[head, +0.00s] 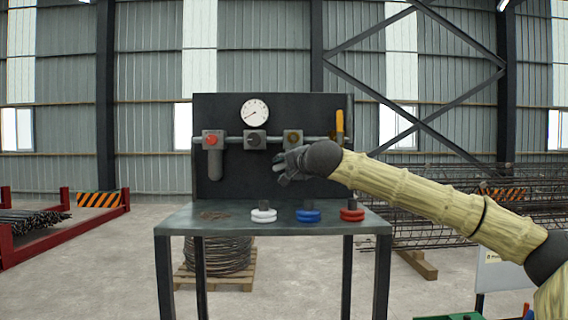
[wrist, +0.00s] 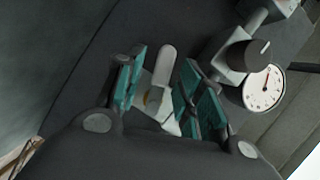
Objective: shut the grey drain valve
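In the wrist view a pale grey lever (wrist: 162,68), which looks like the drain valve's handle, stands between the teal pads of my gripper (wrist: 158,88). A small yellowish part and a pale body show at its lower end. The pads are apart, with a gap seen beside the lever; contact cannot be made out. In the head view my gripper (head: 282,165) is in front of the dark panel (head: 238,178), just below the pipe, and hides the valve there.
On the panel are a gauge (head: 255,111), a red knob (head: 212,141), a black knob (head: 254,140), a brass-coloured fitting (head: 293,137) and an upright yellow lever (head: 339,122). White (head: 264,215), blue (head: 308,215) and red (head: 352,214) ringed pieces stand on the table (head: 225,226).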

